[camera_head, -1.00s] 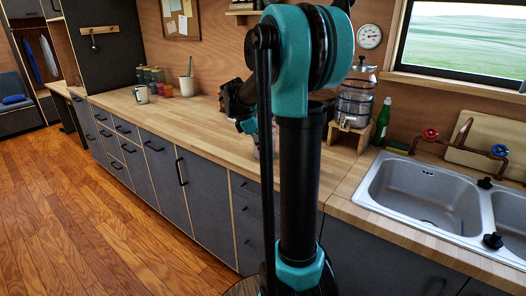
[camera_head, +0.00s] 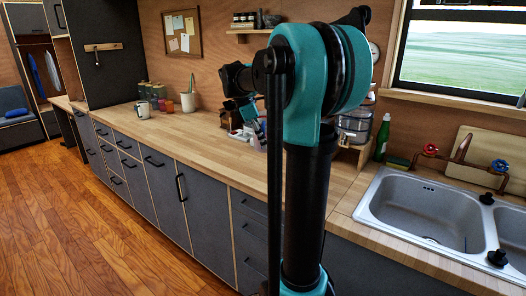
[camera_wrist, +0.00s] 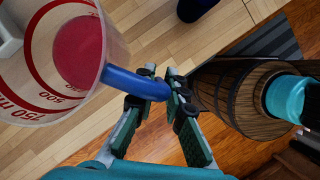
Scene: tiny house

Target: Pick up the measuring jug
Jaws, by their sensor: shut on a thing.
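The measuring jug (camera_wrist: 112,45) is a clear cup with red markings and a blue handle, at the upper left of the wrist view. My gripper (camera_wrist: 170,86) is shut on the end of its blue handle (camera_wrist: 135,83). The jug is tilted in the picture, and its left side is cut off. In the head view my gripper (camera_head: 259,132) is small, above the wooden counter, and the jug is hard to make out there.
The wooden counter (camera_head: 205,133) has a clear stretch to the left. A white mug (camera_head: 143,110) and a utensil cup (camera_head: 188,102) stand at its back. A glass dispenser (camera_head: 354,123), green bottle (camera_head: 382,137) and sink (camera_head: 425,210) are at right.

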